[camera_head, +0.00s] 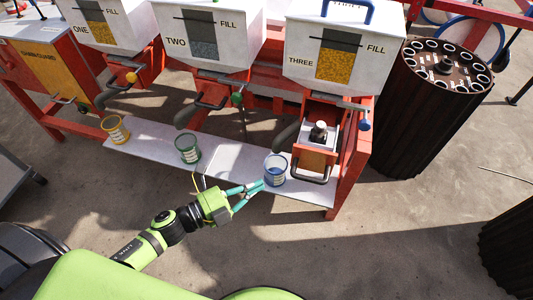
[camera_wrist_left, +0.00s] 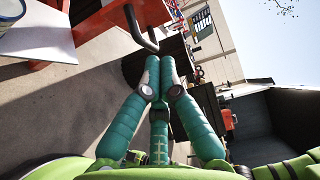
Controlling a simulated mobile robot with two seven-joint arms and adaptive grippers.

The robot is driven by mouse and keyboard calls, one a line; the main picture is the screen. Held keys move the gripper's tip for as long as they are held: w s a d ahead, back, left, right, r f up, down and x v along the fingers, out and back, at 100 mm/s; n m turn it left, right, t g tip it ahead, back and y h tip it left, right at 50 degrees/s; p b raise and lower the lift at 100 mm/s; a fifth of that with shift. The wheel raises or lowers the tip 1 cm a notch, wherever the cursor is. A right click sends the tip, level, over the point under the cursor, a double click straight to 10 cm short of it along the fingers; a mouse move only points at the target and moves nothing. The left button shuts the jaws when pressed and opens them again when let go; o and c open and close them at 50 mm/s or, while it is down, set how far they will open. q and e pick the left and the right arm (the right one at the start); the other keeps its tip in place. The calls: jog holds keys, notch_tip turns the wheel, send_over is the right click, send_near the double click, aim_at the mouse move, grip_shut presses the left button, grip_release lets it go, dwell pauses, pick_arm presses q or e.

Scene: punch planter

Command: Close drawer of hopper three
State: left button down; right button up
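Hopper three (camera_head: 337,45) is the white bin at the right of the row. Its drawer (camera_head: 315,150) is pulled out below it, with a dark metal piece standing inside. The drawer's dark curved handle (camera_head: 310,178) faces the front. My left gripper (camera_head: 262,185) has its teal fingers brought together, beside the blue cup (camera_head: 275,170) and left of the handle. In the left wrist view the fingertips (camera_wrist_left: 166,72) meet with nothing seen between them, and a dark curved handle (camera_wrist_left: 140,30) shows just beyond them. My right gripper is not in view.
The blue cup, a green cup (camera_head: 188,149) and a yellow cup (camera_head: 116,130) stand on a white shelf (camera_head: 225,158). Hoppers one (camera_head: 95,22) and two (camera_head: 205,35) are to the left. A dark ribbed barrel (camera_head: 425,125) stands right of the red frame. Floor in front is clear.

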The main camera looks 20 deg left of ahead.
aim_at(293, 166)
pick_arm(q)
jog(key=shift+m+h, duration=0.3)
jog(key=shift+m, duration=0.1)
jog(key=x, duration=0.7)
jog(key=r+p+x, duration=0.1)
jog(key=x, duration=0.2)
jog(key=shift+d, duration=0.55)
jog(key=shift+w+a, duration=0.2)
jog(key=shift+w, duration=1.65)
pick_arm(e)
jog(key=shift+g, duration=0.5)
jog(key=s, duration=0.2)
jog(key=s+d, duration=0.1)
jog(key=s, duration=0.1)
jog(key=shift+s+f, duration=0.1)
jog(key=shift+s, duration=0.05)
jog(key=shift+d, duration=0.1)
